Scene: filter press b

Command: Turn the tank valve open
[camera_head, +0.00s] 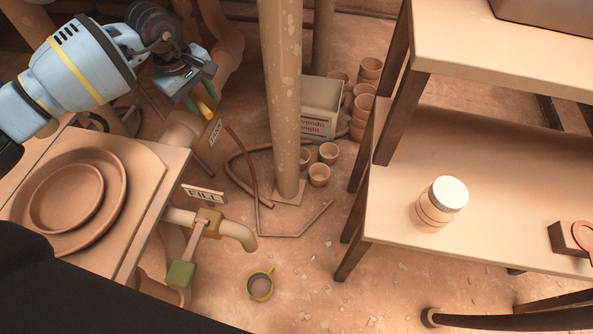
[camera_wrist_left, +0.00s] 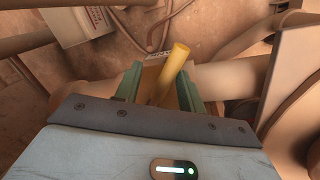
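The tank valve's yellow handle (camera_head: 206,113) shows next to the small TANK sign (camera_head: 215,131), on the wide pipe (camera_head: 184,130) at upper left. My left gripper (camera_head: 200,92) is at this handle, coming from above. In the left wrist view the two green fingers (camera_wrist_left: 160,90) stand apart. The yellow handle (camera_wrist_left: 174,64) rises between them, closer to the right finger, with no clear grip on it. The valve body behind the fingers is partly hidden. My right gripper is not in view.
A FILL sign (camera_head: 204,194) and a second valve with a green handle (camera_head: 181,273) sit on a lower pipe. A mug (camera_head: 260,285) stands on the floor below its spout. A vertical column (camera_head: 284,100) rises right of my gripper. A table (camera_head: 470,215) holds a lidded jar (camera_head: 440,203).

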